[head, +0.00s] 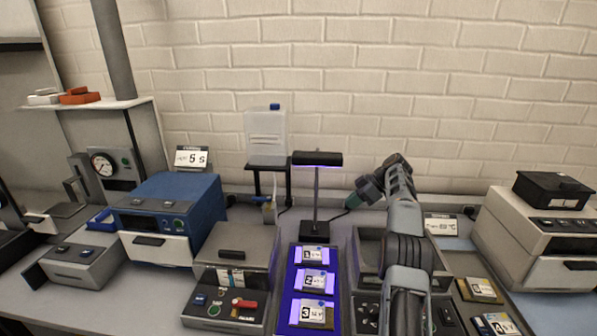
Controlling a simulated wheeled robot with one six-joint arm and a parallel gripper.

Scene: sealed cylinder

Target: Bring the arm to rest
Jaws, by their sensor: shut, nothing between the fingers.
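My arm reaches up from the bottom edge, right of the picture's middle, and bends at the wrist toward the left. My gripper (352,202) is at its end, small and dark, pointing down and to the left. It is shut with nothing in it. It hangs in front of the brick wall, to the right of a small black lamp (318,159). The fingertips are too small to show in detail. My arm hides part of a grey open-topped unit (368,250) behind and below it.
A purple-lit tray (283,305) holds cards numbered 1, 2 and 3. A blue box device (178,194) and a grey unit with a red lever (222,308) stand left. A white machine (500,250) with a black box (553,190) stands right. A clear jug (266,138) is behind.

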